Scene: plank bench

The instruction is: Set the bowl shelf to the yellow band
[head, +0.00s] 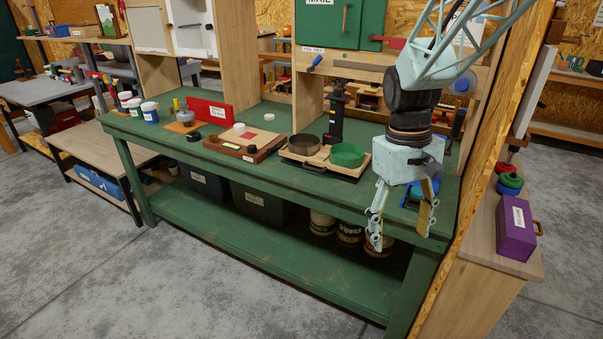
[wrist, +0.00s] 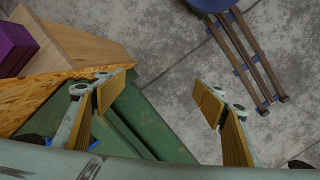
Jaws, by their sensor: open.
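I cannot make out a yellow band on the post at this size. My gripper (head: 401,237) hangs fingers down at the bench's front right, right of and nearer than the shelf. In the wrist view my gripper (wrist: 158,95) is open and empty above the bench edge and floor.
Left of the shelf is a wooden board (head: 243,144) with small items, then a red box (head: 210,112) and several jars. A wood partition (head: 488,120) and a cabinet with a purple box (head: 515,228) stand at right. A stool (wrist: 240,45) is on the floor.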

